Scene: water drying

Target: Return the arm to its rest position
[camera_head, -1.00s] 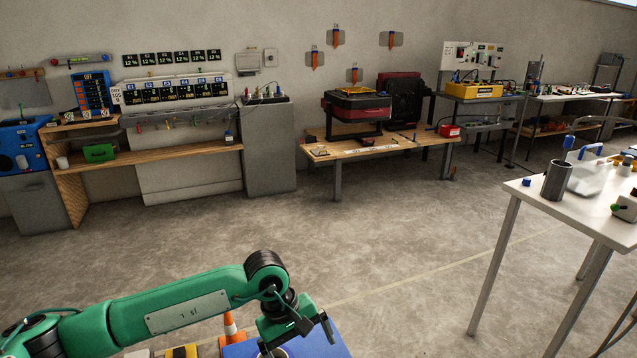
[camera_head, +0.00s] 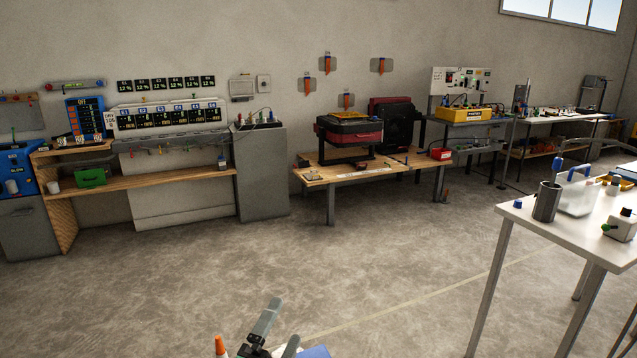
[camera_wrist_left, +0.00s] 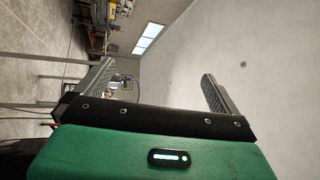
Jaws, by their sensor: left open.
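My left gripper (camera_head: 277,333) shows at the bottom edge of the head view, with its grey fingers apart and pointing up. In the left wrist view my left gripper (camera_wrist_left: 158,88) has its two ridged fingers spread wide with nothing between them. Behind them are the wall, the window and part of the room, seen sideways. The green arm links are out of the head view. My right gripper is not in view.
A white table (camera_head: 520,212) with a dark metal cup (camera_head: 546,201) and a clear container (camera_head: 578,196) stands at the right. A wooden workbench (camera_head: 365,172) is by the back wall. An orange cone tip (camera_head: 220,346) and a blue surface (camera_head: 315,352) show at the bottom. The middle floor is clear.

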